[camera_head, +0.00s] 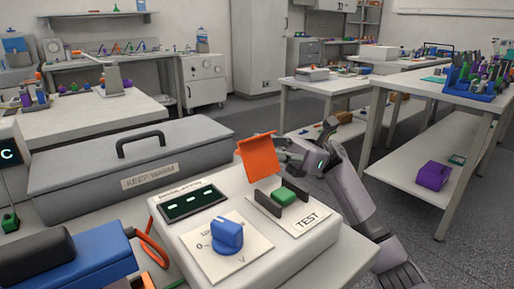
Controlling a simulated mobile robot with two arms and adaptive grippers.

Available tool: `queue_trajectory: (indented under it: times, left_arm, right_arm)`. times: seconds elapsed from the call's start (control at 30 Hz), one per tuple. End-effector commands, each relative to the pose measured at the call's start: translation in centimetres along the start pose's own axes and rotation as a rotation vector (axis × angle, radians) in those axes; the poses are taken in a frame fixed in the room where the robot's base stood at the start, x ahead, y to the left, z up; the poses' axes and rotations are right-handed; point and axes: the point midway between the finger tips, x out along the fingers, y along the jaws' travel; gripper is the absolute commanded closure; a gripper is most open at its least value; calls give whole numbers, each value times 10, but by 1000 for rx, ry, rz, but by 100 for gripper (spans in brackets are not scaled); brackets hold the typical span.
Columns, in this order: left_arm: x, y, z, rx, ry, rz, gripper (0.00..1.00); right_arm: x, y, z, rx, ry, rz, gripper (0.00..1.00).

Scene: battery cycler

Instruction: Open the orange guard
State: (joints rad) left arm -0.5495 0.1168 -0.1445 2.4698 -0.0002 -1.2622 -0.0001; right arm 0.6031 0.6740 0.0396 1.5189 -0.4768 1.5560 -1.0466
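The orange guard (258,157) is a flat flap standing raised, tilted, at the back of the green TEST button on the white battery cycler (180,220). The green button (285,195) lies uncovered between two dark side walls. My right gripper (285,149) comes in from the right, with its fingers at the right side of the guard. I cannot tell whether it touches the guard, and its fingers are too small and partly hidden to judge their opening. My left gripper is not in view.
A blue knob (227,234) and a dark display (192,202) are on the cycler. A grey KEEP WARM box (80,178) with a black handle stands behind it. A blue and black object (75,262) with orange cable is at the front left. Open floor lies to the right.

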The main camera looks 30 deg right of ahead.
Motion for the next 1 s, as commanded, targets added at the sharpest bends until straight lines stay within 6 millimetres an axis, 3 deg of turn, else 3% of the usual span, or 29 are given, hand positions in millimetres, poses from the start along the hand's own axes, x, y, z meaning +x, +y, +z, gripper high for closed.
queue_trajectory:
  times: [0.1, 0.3, 0.57, 0.8, 1.0]
  left_arm:
    - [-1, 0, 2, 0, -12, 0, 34]
    - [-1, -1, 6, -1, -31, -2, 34]
    - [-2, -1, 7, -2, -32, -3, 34]
    - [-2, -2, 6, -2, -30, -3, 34]
    - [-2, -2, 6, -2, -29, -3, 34]
  right_arm:
    - [16, 0, 0, 0, 1, 2, 84]
    - [28, 0, 0, 1, 0, 0, 84]
    - [28, 0, 0, 1, 0, -1, 84]
    - [28, 0, 0, 1, 0, -1, 100]
    - [28, 0, 0, 1, 0, -1, 100]
